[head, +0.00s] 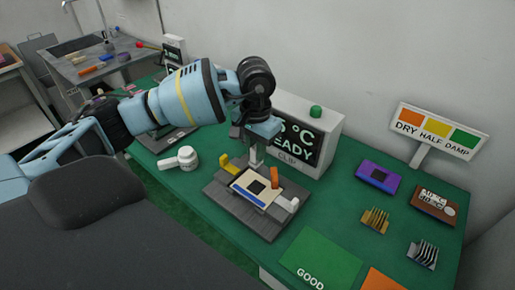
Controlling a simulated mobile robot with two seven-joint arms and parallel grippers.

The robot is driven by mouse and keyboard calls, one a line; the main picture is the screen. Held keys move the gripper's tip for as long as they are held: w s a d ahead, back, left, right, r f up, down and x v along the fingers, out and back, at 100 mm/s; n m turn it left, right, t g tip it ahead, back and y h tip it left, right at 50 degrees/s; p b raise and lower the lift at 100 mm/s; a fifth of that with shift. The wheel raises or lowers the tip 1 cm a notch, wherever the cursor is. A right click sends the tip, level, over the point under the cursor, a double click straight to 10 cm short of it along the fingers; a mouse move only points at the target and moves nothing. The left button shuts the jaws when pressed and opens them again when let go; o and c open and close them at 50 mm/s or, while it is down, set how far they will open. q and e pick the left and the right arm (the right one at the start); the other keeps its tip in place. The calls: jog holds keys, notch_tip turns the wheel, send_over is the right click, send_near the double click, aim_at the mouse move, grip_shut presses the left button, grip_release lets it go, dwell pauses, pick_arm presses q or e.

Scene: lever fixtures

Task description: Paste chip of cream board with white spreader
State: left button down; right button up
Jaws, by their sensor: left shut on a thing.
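The cream board (246,196) lies on a dark grey fixture (221,205) on the green table, with a black square chip (257,187) near its middle. My left gripper (257,151) points down just over the board's far edge, beside the chip. It is shut on a slim pale piece that looks like the white spreader (257,167), small and partly hidden by the fingers. I cannot tell whether its tip touches the board. My right gripper is not in view.
The fixture has a yellow block (229,164), an upright orange piece (275,178) and a white block (289,204). A display box (325,151) stands close behind. Finned heat sinks (375,220) and a green pad (320,258) lie right.

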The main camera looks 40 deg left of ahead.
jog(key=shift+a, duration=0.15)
pick_arm(q)
jog(key=shift+f, duration=0.1)
jog(key=shift+f+b, duration=0.7)
jog(key=shift+f, duration=0.5)
jog(key=shift+f+b, duration=1.05)
jog(key=shift+f, duration=1.1)
jog(key=shift+f+b, duration=0.75)
jog(key=shift+f, duration=0.55)
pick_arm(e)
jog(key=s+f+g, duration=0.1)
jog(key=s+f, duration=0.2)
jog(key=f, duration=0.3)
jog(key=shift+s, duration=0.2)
pick_arm(q)
jog(key=shift+f, duration=0.25)
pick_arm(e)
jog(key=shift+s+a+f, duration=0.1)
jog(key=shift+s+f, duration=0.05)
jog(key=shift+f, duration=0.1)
pick_arm(q)
jog(key=shift+d, duration=0.1)
jog(key=shift+w+d+r, duration=0.1)
jog(key=shift+w+d, duration=0.05)
jog(key=shift+d, duration=0.3)
